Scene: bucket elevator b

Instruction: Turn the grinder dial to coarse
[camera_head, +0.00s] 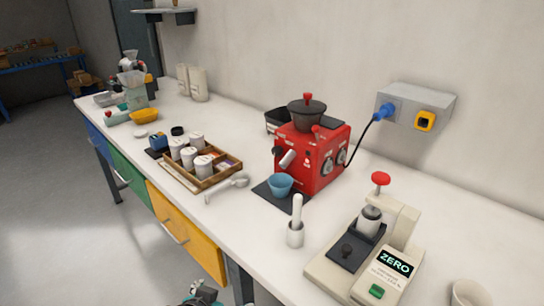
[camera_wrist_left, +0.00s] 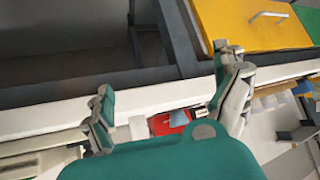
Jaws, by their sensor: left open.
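The red grinder (camera_head: 312,160) stands on the white bench against the wall, with a dark hopper (camera_head: 307,112) on top. Two round dials (camera_head: 327,168) sit on its right-hand face; their markings are too small to read. A blue cup (camera_head: 281,184) stands in front of it on a dark mat. My left gripper (camera_head: 203,292) shows at the bottom edge of the head view, low in front of the bench and well apart from the grinder. In the left wrist view my left gripper (camera_wrist_left: 165,75) is open and empty, and a red part (camera_wrist_left: 170,123), probably the grinder, shows beyond it.
A blue plug and cable (camera_head: 380,115) run from a wall box. Drawers (camera_head: 185,235) line the bench front.

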